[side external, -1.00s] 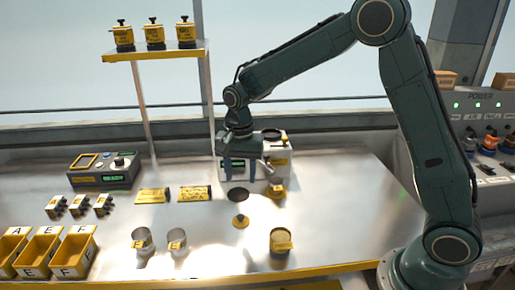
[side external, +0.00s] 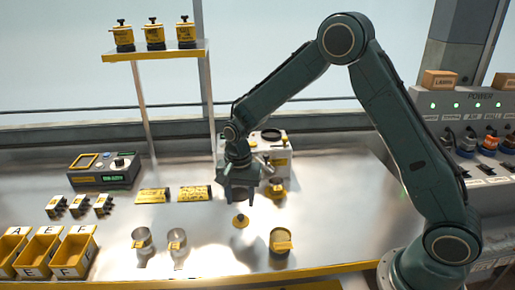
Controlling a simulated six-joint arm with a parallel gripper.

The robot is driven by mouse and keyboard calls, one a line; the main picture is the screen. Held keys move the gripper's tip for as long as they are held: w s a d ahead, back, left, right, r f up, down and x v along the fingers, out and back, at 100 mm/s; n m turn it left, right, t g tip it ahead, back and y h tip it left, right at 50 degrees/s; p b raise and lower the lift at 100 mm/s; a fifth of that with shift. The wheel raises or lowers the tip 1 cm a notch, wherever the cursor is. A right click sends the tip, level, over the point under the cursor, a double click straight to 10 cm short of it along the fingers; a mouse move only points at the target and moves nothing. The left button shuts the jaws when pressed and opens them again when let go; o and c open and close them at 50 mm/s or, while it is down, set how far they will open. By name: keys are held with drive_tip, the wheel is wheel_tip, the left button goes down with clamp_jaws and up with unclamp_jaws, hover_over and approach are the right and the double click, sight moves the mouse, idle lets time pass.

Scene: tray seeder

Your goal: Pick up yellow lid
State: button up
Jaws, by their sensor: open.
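The yellow lid (side external: 240,221) is a small round disc with a dark knob on top. It lies flat on the steel bench, right of the two clear cups. My gripper (side external: 238,200) is open and points down just above and behind the lid in the picture. Its fingers look empty and apart from the lid. The exact height gap cannot be told from this view.
A yellow-topped canister (side external: 281,241) stands close to the right of the lid. Two clear cups (side external: 142,240) stand to its left. A white machine (side external: 270,150) stands behind my gripper. Yellow bins (side external: 75,257) sit at the front left. The bench right of the canister is clear.

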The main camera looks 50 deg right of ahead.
sight(241, 215)
drive_tip(key=shift+f, duration=0.55)
drive_tip(key=shift+f, duration=0.1)
drive_tip(key=shift+w+d+f, duration=0.1)
drive_tip(key=shift+w+f, duration=0.05)
drive_tip(key=shift+f, duration=2.35)
clamp_jaws()
